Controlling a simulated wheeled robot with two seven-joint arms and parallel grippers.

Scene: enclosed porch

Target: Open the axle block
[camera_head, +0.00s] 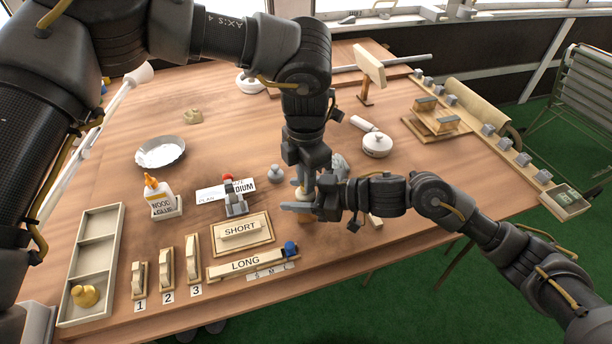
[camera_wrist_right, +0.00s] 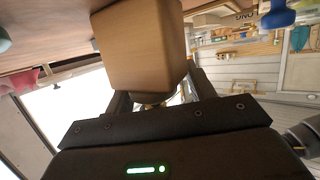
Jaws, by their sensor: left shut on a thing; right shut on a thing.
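A tan wooden block, which I take for the axle block, fills the upper middle of the right wrist view (camera_wrist_right: 140,45). It sits between the fingers of my right gripper (camera_head: 298,207), which is shut on it. My left gripper (camera_head: 304,188) points down from above and meets the right one at the same spot, near the table's front edge. It is shut on a small pale part there, seemingly of the same block. The fingers hide most of the block in the head view, so I cannot tell whether it is open.
The wooden table (camera_head: 130,115) carries a SHORT board (camera_head: 241,231), a LONG board (camera_head: 246,263), a glue bottle (camera_head: 158,194), a metal dish (camera_head: 160,152), a white lidded pot (camera_head: 377,144) and a mallet (camera_head: 369,68). A compartment tray (camera_head: 97,232) lies at left. The left-middle tabletop is fairly clear.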

